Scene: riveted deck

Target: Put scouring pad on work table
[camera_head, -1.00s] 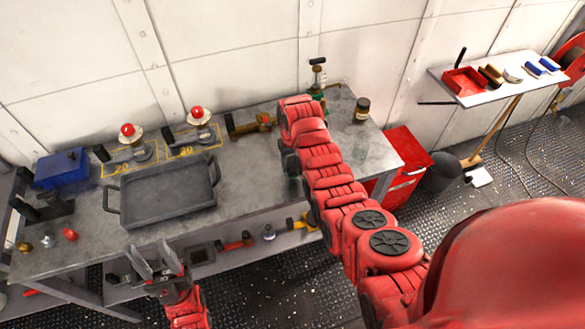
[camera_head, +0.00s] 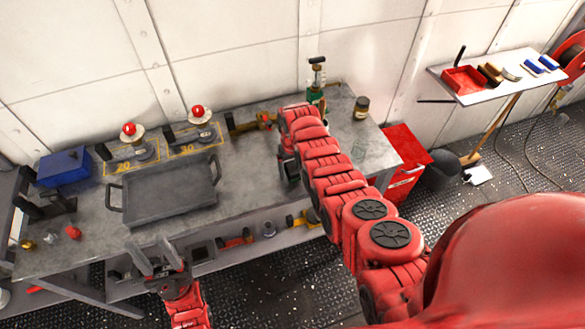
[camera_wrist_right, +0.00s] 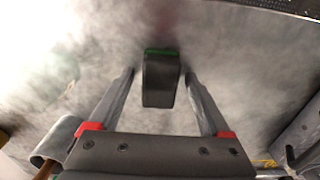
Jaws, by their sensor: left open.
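The grey work table (camera_head: 245,170) stands along the wall in the head view. In the right wrist view a dark block with a green edge (camera_wrist_right: 161,80), seemingly the scouring pad, is between the fingers of my right gripper (camera_wrist_right: 160,75). A narrow gap shows on each side of it, so the fingers look open around it. In the head view my right gripper (camera_head: 289,172) is low over the table, mostly hidden by its arm, and the pad is not visible. My left gripper (camera_head: 155,257) is open and empty before the table's front edge.
A grey tray (camera_head: 165,195) sits left of my right gripper. Two red-topped lamps (camera_head: 198,112), a green bottle (camera_head: 316,88) and a dark jar (camera_head: 361,109) stand towards the back. A blue box (camera_head: 63,168) is at the left. Bare tabletop lies right of the arm.

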